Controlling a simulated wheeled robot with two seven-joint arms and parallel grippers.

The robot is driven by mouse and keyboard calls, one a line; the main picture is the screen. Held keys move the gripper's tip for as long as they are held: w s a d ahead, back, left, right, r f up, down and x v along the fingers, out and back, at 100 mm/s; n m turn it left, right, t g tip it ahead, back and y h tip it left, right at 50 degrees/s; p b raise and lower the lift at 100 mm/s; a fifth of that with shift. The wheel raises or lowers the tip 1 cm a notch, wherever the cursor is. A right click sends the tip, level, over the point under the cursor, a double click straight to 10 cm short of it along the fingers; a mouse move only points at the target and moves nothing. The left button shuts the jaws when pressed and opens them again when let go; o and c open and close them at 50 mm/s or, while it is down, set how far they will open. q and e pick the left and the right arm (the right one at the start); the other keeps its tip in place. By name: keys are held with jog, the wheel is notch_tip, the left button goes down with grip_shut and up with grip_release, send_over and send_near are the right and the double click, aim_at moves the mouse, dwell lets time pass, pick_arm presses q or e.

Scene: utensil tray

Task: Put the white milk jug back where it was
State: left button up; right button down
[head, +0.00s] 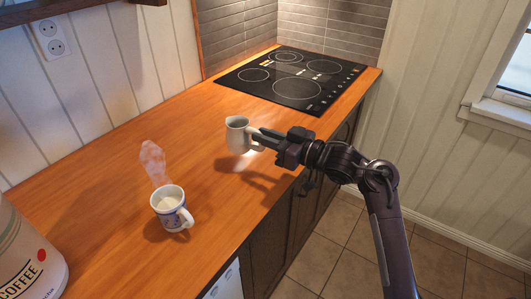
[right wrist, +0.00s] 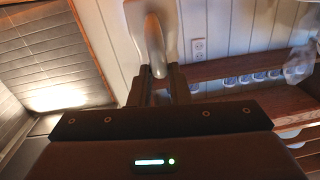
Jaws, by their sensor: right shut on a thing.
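The white milk jug (head: 236,134) is in the middle of the head view, roughly upright, above the wooden counter with a shadow below it. My right gripper (head: 262,138) comes from the right and is shut on the jug's handle. In the right wrist view the jug's handle (right wrist: 155,45) stands between the fingers (right wrist: 160,80); the jug's body is cut off by the top edge. What is inside the jug is too dark to tell. My left gripper is in neither view.
A blue-patterned white mug (head: 168,205) with pale liquid and steam stands nearer on the counter (head: 110,185). A coffee canister (head: 30,255) is at the lower left. A black hob (head: 297,80) lies at the back. The counter left of the jug is clear.

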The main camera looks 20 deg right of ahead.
jog(key=shift+f, duration=2.65)
jog(key=shift+f, duration=0.15)
jog(key=c, duration=1.4)
grip_release()
jog(key=shift+o, duration=0.2)
jog(key=shift+r, duration=0.2)
jog(key=shift+s+d+f, duration=0.15)
jog(key=shift+s+d, duration=0.05)
jog(key=b+v, duration=0.2)
jog(key=v, duration=0.9)
jog(key=shift+s, duration=0.2)
